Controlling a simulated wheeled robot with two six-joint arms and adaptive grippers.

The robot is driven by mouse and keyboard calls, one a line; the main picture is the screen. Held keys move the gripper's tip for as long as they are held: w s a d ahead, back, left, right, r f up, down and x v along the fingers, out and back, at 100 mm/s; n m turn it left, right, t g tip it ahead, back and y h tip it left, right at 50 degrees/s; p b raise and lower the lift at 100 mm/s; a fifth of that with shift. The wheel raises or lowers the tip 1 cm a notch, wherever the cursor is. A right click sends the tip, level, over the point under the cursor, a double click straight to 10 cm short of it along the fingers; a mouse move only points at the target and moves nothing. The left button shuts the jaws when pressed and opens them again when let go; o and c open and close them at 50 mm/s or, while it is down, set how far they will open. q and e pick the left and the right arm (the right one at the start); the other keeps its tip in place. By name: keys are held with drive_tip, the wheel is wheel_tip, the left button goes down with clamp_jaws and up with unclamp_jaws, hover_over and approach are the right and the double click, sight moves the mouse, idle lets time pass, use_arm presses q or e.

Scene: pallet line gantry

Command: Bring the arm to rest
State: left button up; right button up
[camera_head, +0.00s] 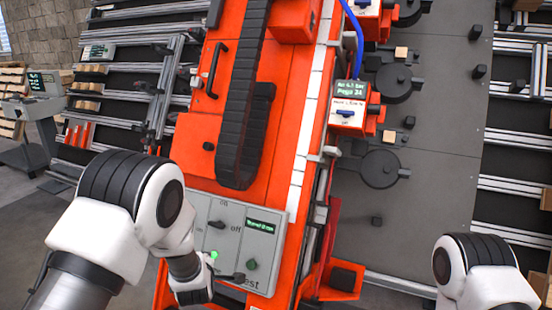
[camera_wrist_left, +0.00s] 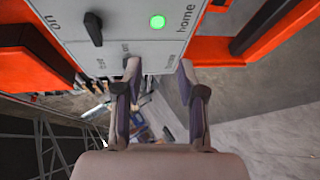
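A grey control panel (camera_head: 232,236) sits on the orange machine in the head view. It has a black on/off knob (camera_head: 217,225), a lit green lamp (camera_head: 213,256), a second dark knob (camera_head: 252,265) and a small green-lettered display (camera_head: 262,226). A partly covered label ending in "est" is at its lower edge. In the left wrist view the panel shows the knob (camera_wrist_left: 93,28), the lit lamp (camera_wrist_left: 157,21) and the word "home". My left gripper (camera_wrist_left: 160,72) is open and empty, its fingertips close to the panel's edge; contact is unclear. My right gripper is out of view.
An orange gantry with a black cable chain (camera_head: 243,110) rises behind the panel. A small white-fronted box with a display (camera_head: 348,108) stands right of it. Grey plate (camera_head: 440,150) and rails lie farther right. A cart with a screen (camera_head: 36,105) stands far left.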

use_arm(q)
drive_tip(key=s+a+f+g, duration=0.3)
drive_tip(key=s+f+g, duration=0.1)
drive_tip(key=s+f, duration=0.8)
drive_tip(key=s+a+f+m+g+h, duration=0.1)
drive_tip(key=s+f+m+g, duration=0.15)
drive_tip(key=s+f, duration=0.45)
drive_tip(key=s+f+m+g, duration=0.2)
drive_tip(key=s+f+m, duration=0.15)
drive_tip(key=s, duration=0.75)
drive_tip(key=s+d+r+m+g+h, duration=0.2)
drive_tip(key=s+m+g, duration=0.1)
drive_tip(key=s+m, duration=0.85)
wheel_tip(320, 180, up, 13)
drive_tip(key=p, duration=1.3)
drive_tip(key=shift+s, duration=0.3)
drive_tip(key=shift+a+r, duration=0.1)
